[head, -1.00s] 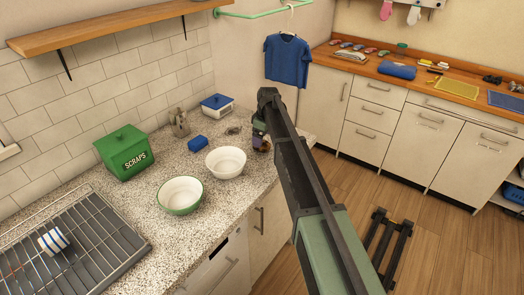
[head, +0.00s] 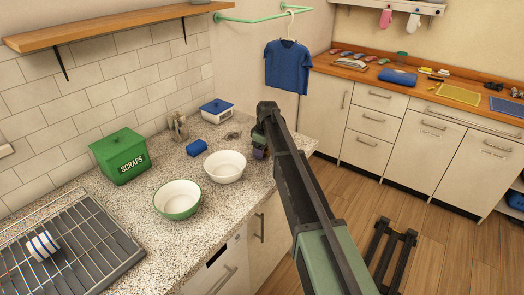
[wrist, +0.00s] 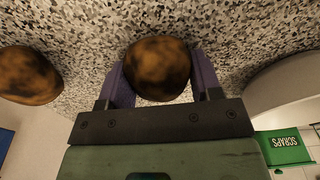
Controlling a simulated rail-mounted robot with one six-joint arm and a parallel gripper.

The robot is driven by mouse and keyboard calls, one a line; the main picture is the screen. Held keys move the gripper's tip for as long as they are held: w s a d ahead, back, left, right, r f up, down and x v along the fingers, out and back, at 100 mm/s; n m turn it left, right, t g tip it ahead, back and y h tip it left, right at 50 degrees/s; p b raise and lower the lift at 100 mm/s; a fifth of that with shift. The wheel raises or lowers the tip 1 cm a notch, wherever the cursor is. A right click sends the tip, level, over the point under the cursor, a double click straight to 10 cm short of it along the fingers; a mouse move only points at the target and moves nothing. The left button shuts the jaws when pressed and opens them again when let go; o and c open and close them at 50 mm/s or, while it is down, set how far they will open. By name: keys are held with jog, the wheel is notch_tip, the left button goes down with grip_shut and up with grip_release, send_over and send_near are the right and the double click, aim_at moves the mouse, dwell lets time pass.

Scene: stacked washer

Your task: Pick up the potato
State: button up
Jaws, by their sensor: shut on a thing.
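A brown, dark-mottled potato (wrist: 157,68) sits between the two purple fingers of my gripper (wrist: 160,82) in the wrist view. The fingers are shut on it, one on each side. Speckled counter shows close behind it; I cannot tell whether the potato touches the counter. A second brown, mottled round thing (wrist: 28,76), like another potato, is at the left of the wrist view, apart from the gripper. In the head view my gripper (head: 259,152) is at the counter's right end, right of the white bowl, and my arm hides the held potato.
A white bowl (head: 225,166) and a green-rimmed bowl (head: 177,200) stand left of my gripper. A green SCRAPS bin (head: 120,157), blue sponge (head: 197,148) and blue-lidded container (head: 217,110) are further back. A drying rack (head: 70,245) is front left. A blue shirt (head: 288,67) hangs behind.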

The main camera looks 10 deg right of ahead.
jog(key=shift+r, duration=0.1)
notch_tip(320, 180, up, 20)
jog(key=p, duration=2)
